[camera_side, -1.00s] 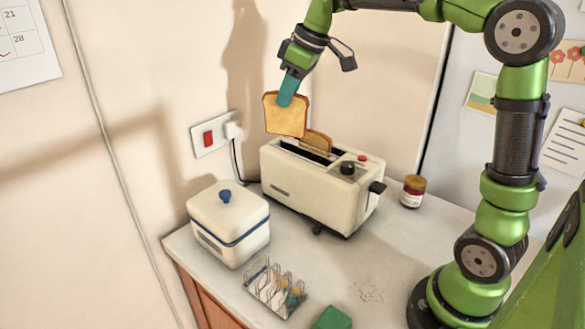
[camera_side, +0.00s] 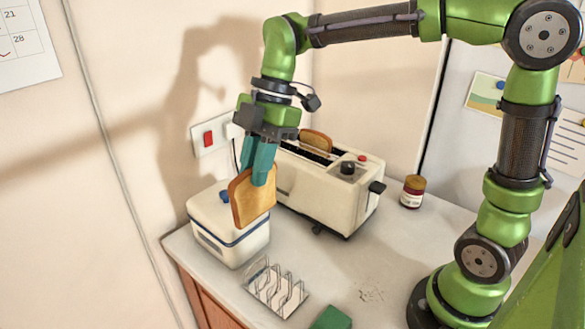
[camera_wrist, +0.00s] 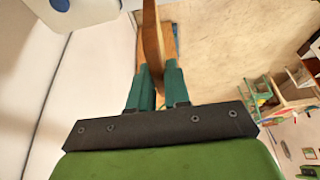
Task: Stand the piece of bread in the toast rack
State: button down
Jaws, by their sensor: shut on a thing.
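My gripper (camera_side: 260,178) is shut on a slice of toasted bread (camera_side: 252,203), which hangs upright below the fingers, in front of the white bread bin. In the wrist view the bread (camera_wrist: 152,40) shows edge-on between the teal fingers (camera_wrist: 155,88). The wire toast rack (camera_side: 276,287) stands on the counter below and slightly right of the bread, and its slots look empty. The bread is above the rack and apart from it. A second slice (camera_side: 316,141) sticks up from the toaster (camera_side: 325,190).
The white bin (camera_side: 215,243) with a blue knob stands left of the rack. A jar (camera_side: 413,191) stands right of the toaster. A green block (camera_side: 331,318) lies at the front edge of view.

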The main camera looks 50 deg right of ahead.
notch_tip(320, 180, down, 19)
jog(key=shift+r, duration=0.2)
dwell(0.9)
dwell(0.4)
jog(key=c, duration=1)
grip_release()
